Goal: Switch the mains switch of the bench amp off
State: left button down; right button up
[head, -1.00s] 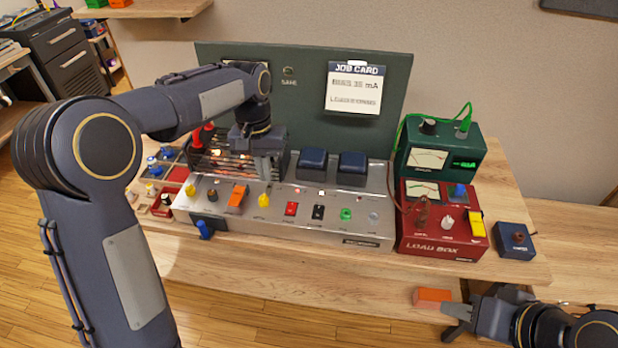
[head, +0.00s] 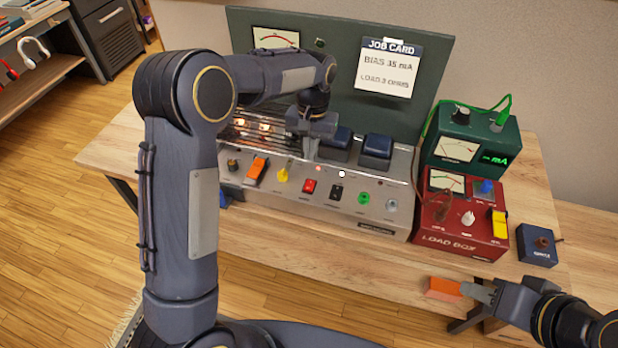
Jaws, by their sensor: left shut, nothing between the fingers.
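The bench amp (head: 300,208) is a silver chassis with glowing valves (head: 265,127) behind its front controls. The labels are too small to tell which is the mains switch. My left gripper (head: 309,148) is shut and empty, above the chassis behind the red rocker. My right gripper (head: 475,300) is at the lower right, beside an orange block (head: 443,288); its opening and any contact are unclear.
Two dark transformers (head: 376,150) stand at the amp's back right. The red load box (head: 460,245), green meter (head: 470,148) and small blue box (head: 538,246) are to the right. A green board (head: 340,60) with a job card rises behind.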

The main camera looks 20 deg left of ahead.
aim_at(308, 188)
pick_arm(q)
jog(key=f, duration=0.3)
jog(key=s+f+p, duration=0.1)
jog(key=f, duration=0.6)
jog(key=shift+s, duration=0.15)
jog(key=shift+f, duration=0.1)
jog(key=shift+f+b, duration=0.35)
jog(key=shift+f, duration=0.05)
jog(key=shift+s+r, duration=0.15)
jog(key=shift+s, duration=0.15)
jog(key=shift+w, duration=0.1)
